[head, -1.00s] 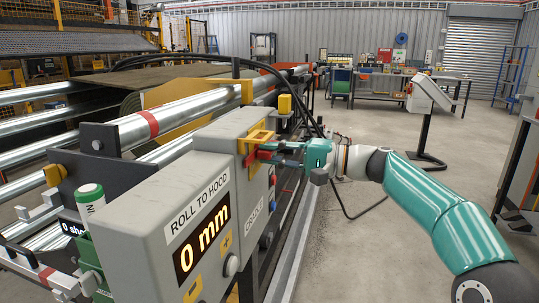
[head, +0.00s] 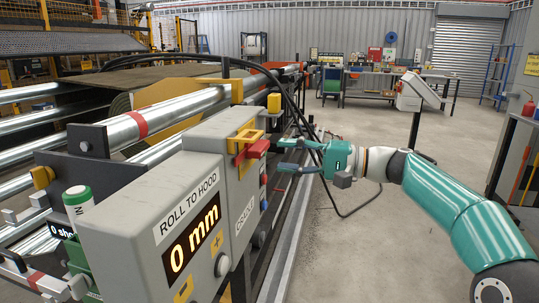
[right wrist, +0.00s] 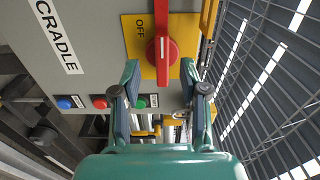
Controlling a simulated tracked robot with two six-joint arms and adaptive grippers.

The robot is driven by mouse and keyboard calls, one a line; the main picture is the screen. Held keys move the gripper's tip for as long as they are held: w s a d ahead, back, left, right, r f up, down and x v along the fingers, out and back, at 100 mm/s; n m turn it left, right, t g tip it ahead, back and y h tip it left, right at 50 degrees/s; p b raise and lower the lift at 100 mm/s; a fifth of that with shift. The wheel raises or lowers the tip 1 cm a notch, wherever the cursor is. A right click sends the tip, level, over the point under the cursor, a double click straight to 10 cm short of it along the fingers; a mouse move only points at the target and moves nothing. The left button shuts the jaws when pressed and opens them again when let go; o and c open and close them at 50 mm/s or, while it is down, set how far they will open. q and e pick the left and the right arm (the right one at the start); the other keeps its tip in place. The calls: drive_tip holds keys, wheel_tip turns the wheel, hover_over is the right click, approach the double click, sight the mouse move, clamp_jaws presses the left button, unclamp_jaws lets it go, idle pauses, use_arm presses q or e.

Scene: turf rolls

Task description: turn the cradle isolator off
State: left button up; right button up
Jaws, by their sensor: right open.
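The cradle isolator is a red rotary handle (head: 257,149) on a yellow plate (head: 243,138), on the side of a grey control box. In the right wrist view the red handle (right wrist: 163,48) stands upright in the picture, with a white mark on it. The word OFF shows on the yellow plate (right wrist: 136,38), left of the handle. My right gripper (head: 281,156) is open and empty, its fingers pointing at the handle with a small gap. In the right wrist view its fingertips (right wrist: 160,78) lie either side of the handle's lower end. My left gripper is out of view.
The box carries a CRADLE label (right wrist: 59,37) and blue, red and green buttons (right wrist: 99,101). A second box (head: 165,195) shows ROLL TO HOOD, 0 mm. Black cables (head: 300,110) hang behind my right gripper. The floor (head: 340,245) to the right is clear.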

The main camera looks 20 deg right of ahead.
drive_tip(key=v, duration=0.6)
drive_tip(key=shift+d, duration=0.15)
drive_tip(key=shift+s, duration=0.1)
